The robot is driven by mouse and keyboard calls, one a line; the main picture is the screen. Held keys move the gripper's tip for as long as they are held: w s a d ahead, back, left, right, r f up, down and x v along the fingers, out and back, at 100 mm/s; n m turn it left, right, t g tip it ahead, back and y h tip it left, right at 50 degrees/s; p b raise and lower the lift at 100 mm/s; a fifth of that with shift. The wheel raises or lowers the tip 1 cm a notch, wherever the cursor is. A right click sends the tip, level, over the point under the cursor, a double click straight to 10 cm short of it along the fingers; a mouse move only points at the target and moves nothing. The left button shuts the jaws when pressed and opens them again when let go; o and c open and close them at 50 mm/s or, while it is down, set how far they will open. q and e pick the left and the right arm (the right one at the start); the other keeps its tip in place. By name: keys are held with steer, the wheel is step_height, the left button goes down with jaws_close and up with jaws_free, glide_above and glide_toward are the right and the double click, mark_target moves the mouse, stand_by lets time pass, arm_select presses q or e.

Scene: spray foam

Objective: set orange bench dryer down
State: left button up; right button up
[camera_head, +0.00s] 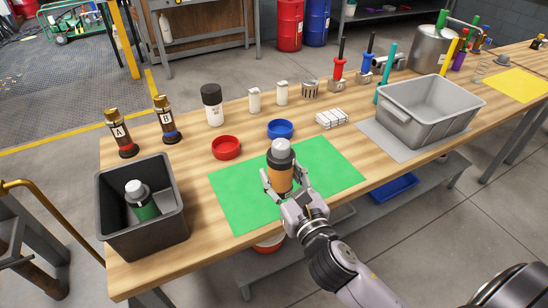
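The orange bench dryer (279,178) is an upright cylinder with an orange body, a dark band near the top and a light grey cap. It is over the green mat (232,200), near the mat's middle. My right gripper (285,184) comes from the lower right, with its fingers on either side of the orange body, and looks shut on it. I cannot tell whether the base touches the mat, as the gripper hides it. My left gripper is not in view.
A dark grey bin (117,236) at left holds a green container (142,202). Red (226,148) and blue (280,129) dishes stand behind the mat. A grey tub (432,112) sits to the right. Bottles A (120,134) and B (166,119) stand at back left. Bare mat surrounds the orange cylinder.

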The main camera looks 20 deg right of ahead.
steer(key=w+d+r+m+h+p, duration=0.1)
steer(key=w+d+r, duration=0.3)
steer(key=w, duration=0.2)
steer(key=w+d+r+h+p, duration=0.1)
steer(key=w+d+r, duration=0.2)
steer(key=w+r, duration=0.25)
steer(key=f+b, duration=0.1)
steer(key=f, duration=0.4)
steer(key=f+b, duration=0.1)
steer(key=f, duration=0.5)
steer(key=f+b, duration=0.1)
steer(key=f, duration=0.4)
steer(key=shift+w+d+f+b, duration=0.25)
steer(key=shift+w+b, duration=0.1)
steer(key=shift+w, duration=0.05)
steer(key=shift+f+b, duration=0.65)
steer(key=shift+f, duration=1.4)
steer(key=shift+f, duration=0.1)
steer(key=o, duration=0.9)
steer(key=shift+f, duration=0.1)
steer(key=o, duration=0.5)
